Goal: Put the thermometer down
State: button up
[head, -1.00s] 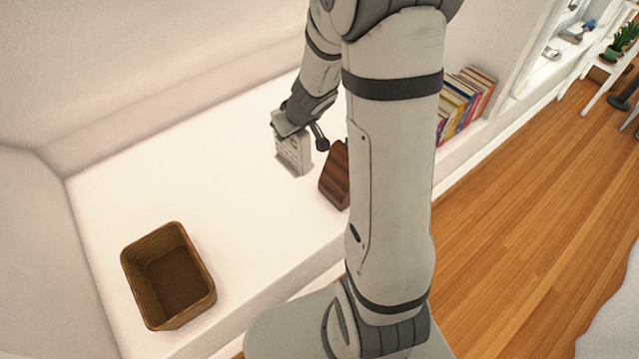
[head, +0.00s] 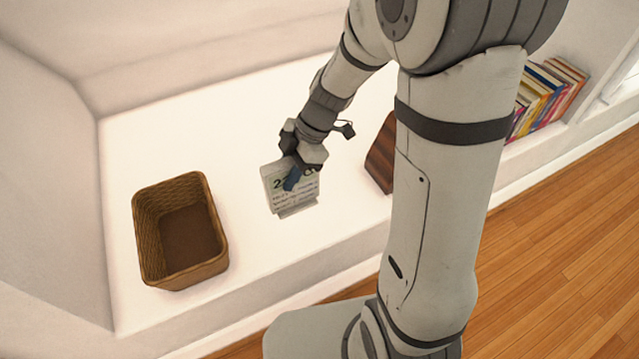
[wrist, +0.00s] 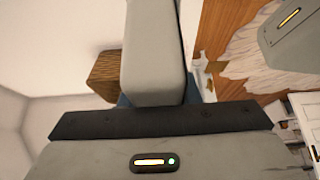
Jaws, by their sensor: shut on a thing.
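The thermometer (head: 283,196) is a pale, flat device with dark digits and lines of small text on its face. In the head view it is upright and slightly tilted over the white ledge. My gripper (head: 292,180) comes down from above and is shut on its upper part, covering some of the digits. I cannot tell whether its lower edge touches the ledge. In the wrist view a pale block fills the upper middle, and I cannot tell if it is the thermometer.
A brown wicker basket (head: 222,255) stands empty on the white ledge (head: 245,130), left of the thermometer. A dark striped wooden object (head: 381,160) stands to the right, partly behind my arm. Several books (head: 545,95) lean further right. The ledge between basket and thermometer is bare.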

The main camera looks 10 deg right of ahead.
aim_at(291, 199)
notch_tip(291, 199, down, 9)
jog(key=b, duration=0.2)
jog(key=shift+f+b, duration=0.15)
jog(key=shift+b, duration=0.15)
jog(key=shift+f, duration=0.2)
jog(key=o, duration=1.1)
jog(key=shift+r, duration=0.1)
